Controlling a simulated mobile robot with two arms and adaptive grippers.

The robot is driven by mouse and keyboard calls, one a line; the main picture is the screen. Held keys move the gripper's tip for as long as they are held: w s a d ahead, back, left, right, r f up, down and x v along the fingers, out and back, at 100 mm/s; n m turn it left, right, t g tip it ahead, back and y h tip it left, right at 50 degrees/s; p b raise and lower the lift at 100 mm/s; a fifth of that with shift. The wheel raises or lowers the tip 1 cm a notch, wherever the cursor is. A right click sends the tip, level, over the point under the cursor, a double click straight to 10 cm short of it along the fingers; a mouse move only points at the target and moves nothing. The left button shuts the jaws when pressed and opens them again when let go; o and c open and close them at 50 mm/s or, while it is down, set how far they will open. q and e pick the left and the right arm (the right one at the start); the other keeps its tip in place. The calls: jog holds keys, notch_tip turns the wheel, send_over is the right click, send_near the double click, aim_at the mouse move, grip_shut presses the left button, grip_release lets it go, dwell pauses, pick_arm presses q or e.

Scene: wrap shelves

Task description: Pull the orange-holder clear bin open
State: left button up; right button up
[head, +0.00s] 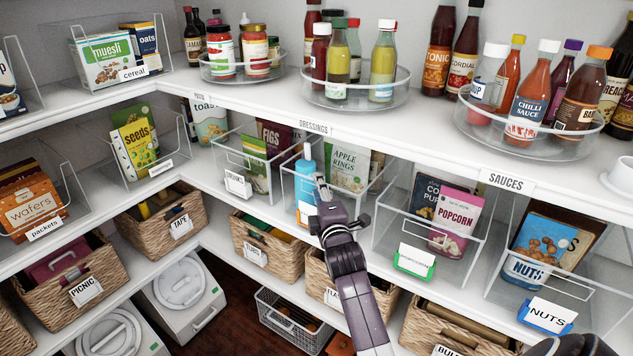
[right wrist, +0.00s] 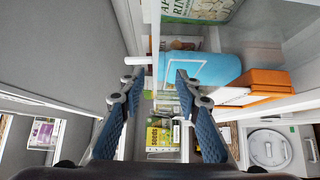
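The clear bin (head: 289,188) on the middle shelf holds a blue bottle (head: 305,180) and an APPLE RINGS packet (head: 349,167). My right gripper (head: 322,184) is at the front of this bin. In the right wrist view its two fingers (right wrist: 157,78) are apart, with the bin's front edge near the tips. I cannot tell whether they touch it. My left gripper is not in view.
Clear bins with a green holder (head: 414,261) and a blue holder (head: 547,314) stand to the right. Woven baskets (head: 266,245) line the shelf below. Turntables of bottles (head: 355,94) stand above.

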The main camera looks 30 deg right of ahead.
jog(key=shift+x, duration=1.45)
grip_shut()
